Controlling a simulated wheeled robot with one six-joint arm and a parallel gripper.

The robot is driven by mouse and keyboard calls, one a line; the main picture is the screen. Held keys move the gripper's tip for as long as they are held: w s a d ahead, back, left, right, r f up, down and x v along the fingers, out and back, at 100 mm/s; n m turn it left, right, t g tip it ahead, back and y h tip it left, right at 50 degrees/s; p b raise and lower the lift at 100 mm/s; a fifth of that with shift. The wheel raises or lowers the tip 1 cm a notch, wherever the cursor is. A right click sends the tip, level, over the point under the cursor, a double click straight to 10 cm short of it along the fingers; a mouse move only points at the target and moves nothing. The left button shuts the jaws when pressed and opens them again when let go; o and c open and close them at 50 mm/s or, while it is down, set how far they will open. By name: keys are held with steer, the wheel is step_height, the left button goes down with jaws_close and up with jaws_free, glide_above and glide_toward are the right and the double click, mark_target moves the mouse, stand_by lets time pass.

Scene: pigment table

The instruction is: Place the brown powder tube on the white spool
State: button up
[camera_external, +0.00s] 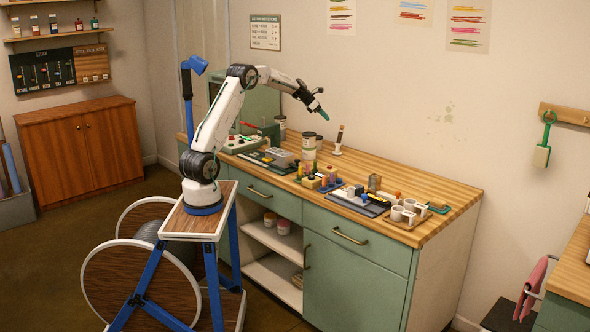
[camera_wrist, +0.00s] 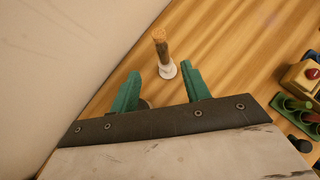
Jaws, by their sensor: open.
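The brown powder tube (camera_wrist: 161,46) stands upright on the white spool (camera_wrist: 167,71) on the wooden tabletop in the wrist view. In the external view, the tube (camera_external: 340,134) and the spool (camera_external: 337,150) are near the back of the table by the wall. My gripper (camera_wrist: 160,73) is open, with its two green fingers apart and nothing held between them. In the external view, my gripper (camera_external: 324,117) is in the air, above and a little left of the tube. The tube's contact with the spool is too small to see clearly.
Several small blocks and vials (camera_external: 318,181) and a tray with white cups (camera_external: 403,214) are nearer the front. A green rack (camera_wrist: 299,112) is at right in the wrist view.

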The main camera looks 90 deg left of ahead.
steer(key=w+d+r+n+t+y, duration=0.1)
steer(key=w+d+r+n+t, duration=0.15)
steer(key=d+r, duration=0.3)
steer(key=w+d+r+n+t+y, duration=0.1)
steer(key=w+d+r+n+y, duration=0.2)
steer(key=r, duration=0.4)
steer(key=s+d+r+n+y, duration=0.25)
steer(key=d+r+n, duration=0.55)
steer(key=d+n, duration=0.45)
steer(key=s+d+f+n+g+h, duration=0.2)
steer(key=s+d+f+n, duration=0.3)
steer(key=s+d, duration=0.7)
steer(key=s+d+f+n+g+h, duration=0.3)
steer(key=s+d+f+n+g, duration=0.2)
steer(key=s+d, duration=0.8)
steer(key=s+d+f+n+g+h, duration=0.2)
steer(key=s+d+f+n+g, duration=0.2)
steer(key=s+d, duration=0.9)
step_height(320, 180, down, 5)
steer(key=n, duration=0.3)
